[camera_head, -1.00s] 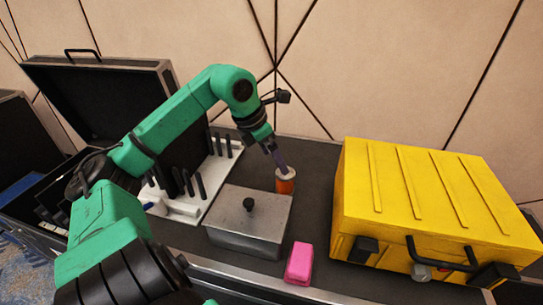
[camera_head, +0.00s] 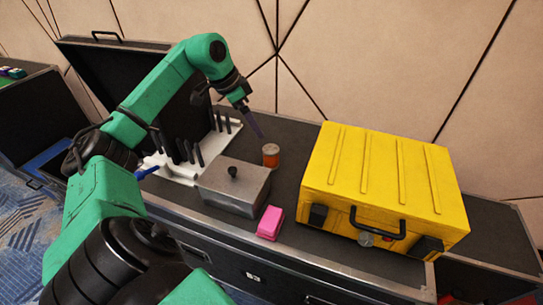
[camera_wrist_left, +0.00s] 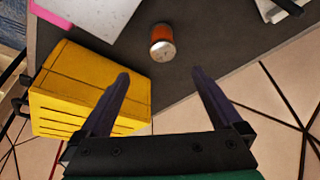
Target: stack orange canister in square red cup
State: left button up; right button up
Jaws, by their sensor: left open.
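The orange canister (camera_head: 271,157), with a pale lid, stands upright on the dark case top between the metal box and the yellow case. It also shows in the left wrist view (camera_wrist_left: 161,42), ahead of the fingertips and roughly centred between them. My left gripper (camera_head: 257,132) is open and empty, above and slightly left of the canister in the head view. In the left wrist view its two dark fingers (camera_wrist_left: 160,74) are spread wide, apart from the canister. I cannot make out a square red cup in either view. My right gripper is not in view.
A grey metal box with a knob (camera_head: 234,190) stands left of the canister, with a pink block (camera_head: 270,223) before it. A large yellow case (camera_head: 385,180) stands to the right. A white rack (camera_head: 190,172) with dark upright pieces lies behind left.

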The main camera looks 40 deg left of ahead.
pick_arm(q)
send_over(268, 148)
jog(key=s, duration=0.3)
notch_tip(268, 148, down, 6)
jog(key=x, duration=0.2)
jog(key=p+x, duration=0.1)
jog(key=x, duration=0.2)
jog(key=a+x, duration=0.1)
jog(key=x, duration=0.2)
jog(key=shift+w+p, duration=0.25)
jog(key=shift+p, duration=0.05)
jog(key=shift+r, duration=0.15)
grip_shut()
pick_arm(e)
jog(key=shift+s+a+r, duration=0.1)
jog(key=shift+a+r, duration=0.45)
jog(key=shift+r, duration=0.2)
